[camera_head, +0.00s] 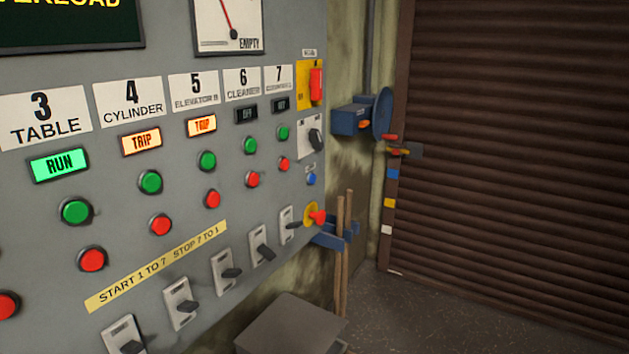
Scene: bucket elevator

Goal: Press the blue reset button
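The blue reset button (312,179) is a small round button near the right edge of the grey control panel (130,255). It sits below a black rotary switch (316,139) and above a red emergency knob on a yellow plate (317,217). A small label above the button is too small to read. Nothing covers the button. Neither my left gripper nor my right gripper is in view.
Green and red buttons, several lever switches (231,272) and lit RUN and TRIP lamps (141,141) cover the panel. A grey box (290,325) stands low in front. Wooden poles (343,255) stand in a blue holder beside the panel. A brown shutter (510,130) fills the right.

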